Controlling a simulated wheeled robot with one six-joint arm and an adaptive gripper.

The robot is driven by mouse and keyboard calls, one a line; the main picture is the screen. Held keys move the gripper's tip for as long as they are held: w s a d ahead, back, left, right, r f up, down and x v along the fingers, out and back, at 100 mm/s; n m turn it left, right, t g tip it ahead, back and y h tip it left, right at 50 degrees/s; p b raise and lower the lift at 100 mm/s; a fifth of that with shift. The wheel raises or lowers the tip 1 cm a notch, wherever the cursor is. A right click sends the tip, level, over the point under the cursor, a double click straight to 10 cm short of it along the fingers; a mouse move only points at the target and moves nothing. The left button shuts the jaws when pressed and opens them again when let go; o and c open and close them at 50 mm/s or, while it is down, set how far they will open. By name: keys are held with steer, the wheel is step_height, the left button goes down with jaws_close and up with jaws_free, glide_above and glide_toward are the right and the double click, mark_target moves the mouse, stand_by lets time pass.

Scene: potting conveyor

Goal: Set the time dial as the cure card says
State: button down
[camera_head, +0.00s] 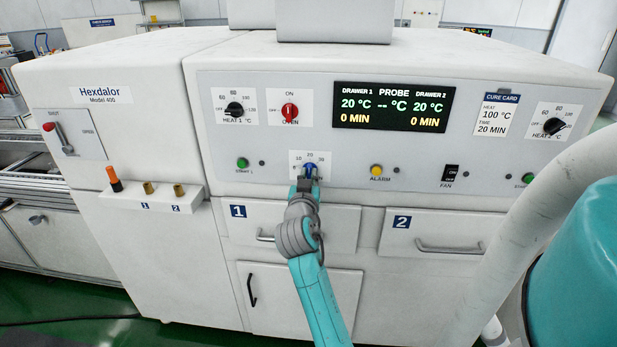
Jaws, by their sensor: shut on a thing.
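The time dial (310,169) is a blue knob on a white plate on the oven's front panel, with marks 10, 20 and 30 around it. My gripper (308,180) is at the dial from below and shut on it. The gripper hides the dial's lower part, and I cannot tell exactly where its pointer stands. The cure card (495,115) at the right of the panel reads heat 100 °C and time 20 min. The display (393,107) shows 20 °C and 0 MIN for drawer 1 and drawer 2.
The heat 1 dial (234,109), red oven switch (289,111), yellow alarm button (376,170), black fan switch (450,173) and heat 2 dial (553,126) sit around on the panel. Drawer 1 handle (265,236) and drawer 2 handle (448,247) stick out below.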

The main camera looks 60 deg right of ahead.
steer(key=shift+f, duration=0.1)
steer(key=c, duration=1.2)
jaws_free()
steer(key=shift+o, duration=0.2)
steer(key=v, duration=1.2)
